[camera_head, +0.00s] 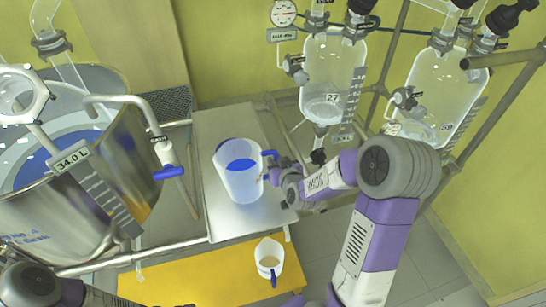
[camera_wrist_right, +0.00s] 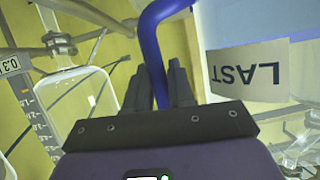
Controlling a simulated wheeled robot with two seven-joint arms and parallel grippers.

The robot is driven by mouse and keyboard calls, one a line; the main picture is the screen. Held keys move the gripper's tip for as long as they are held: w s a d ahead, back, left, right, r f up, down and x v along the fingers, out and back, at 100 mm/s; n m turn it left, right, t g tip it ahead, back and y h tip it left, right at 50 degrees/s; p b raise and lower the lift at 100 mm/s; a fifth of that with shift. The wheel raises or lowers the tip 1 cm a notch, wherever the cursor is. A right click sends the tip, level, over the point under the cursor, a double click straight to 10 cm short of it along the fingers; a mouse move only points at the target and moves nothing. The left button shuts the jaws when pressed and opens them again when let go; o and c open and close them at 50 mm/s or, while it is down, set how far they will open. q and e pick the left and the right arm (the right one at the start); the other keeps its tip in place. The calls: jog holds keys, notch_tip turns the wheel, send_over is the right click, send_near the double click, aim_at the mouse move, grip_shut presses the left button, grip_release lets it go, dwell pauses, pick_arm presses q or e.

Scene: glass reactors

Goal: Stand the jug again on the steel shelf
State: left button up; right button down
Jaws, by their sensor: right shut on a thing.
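The jug (camera_head: 240,184) is a pale, translucent vessel with a blue handle and blue liquid inside. It looks about upright, over the middle of the steel shelf (camera_head: 215,130) in the head view; I cannot tell whether its base touches the shelf. My right gripper (camera_head: 270,174) comes in from the right and is shut on the jug's handle. In the right wrist view the blue handle (camera_wrist_right: 153,45) passes between the fingers (camera_wrist_right: 160,85), and a label reading "LAST" (camera_wrist_right: 248,72) shows on the jug's wall. My left gripper is out of view.
A steel vessel (camera_head: 130,165) with blue liquid stands left of the shelf, with a blue-handled tap (camera_head: 170,172). Glass reactors (camera_head: 330,80) hang at the upper right. A smaller jug (camera_head: 267,256) stands on a yellow surface (camera_head: 190,275) below. Bare shelf shows behind the jug.

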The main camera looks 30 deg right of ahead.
jog(key=shift+w+f+b, duration=0.1)
jog(key=shift+f+b, duration=0.5)
jog(key=shift+f, duration=1.25)
jog(key=c, duration=1)
grip_release()
jog(key=shift+f, duration=0.1)
jog(key=shift+o, duration=0.2)
jog(key=shift+p+v, duration=6.15)
jog(key=shift+p, duration=3.15)
jog(key=s+a+f+g+y, duration=0.3)
jog(key=a+f+g+y, duration=0.15)
jog(key=a+f, duration=0.45)
jog(key=s+a+f+g+y, duration=0.1)
jog(key=s+a+g+y, duration=0.1)
jog(key=s+a+g, duration=0.6)
jog(key=s+a, duration=0.1)
jog(key=a, duration=0.2)
jog(key=shift+f, duration=0.2)
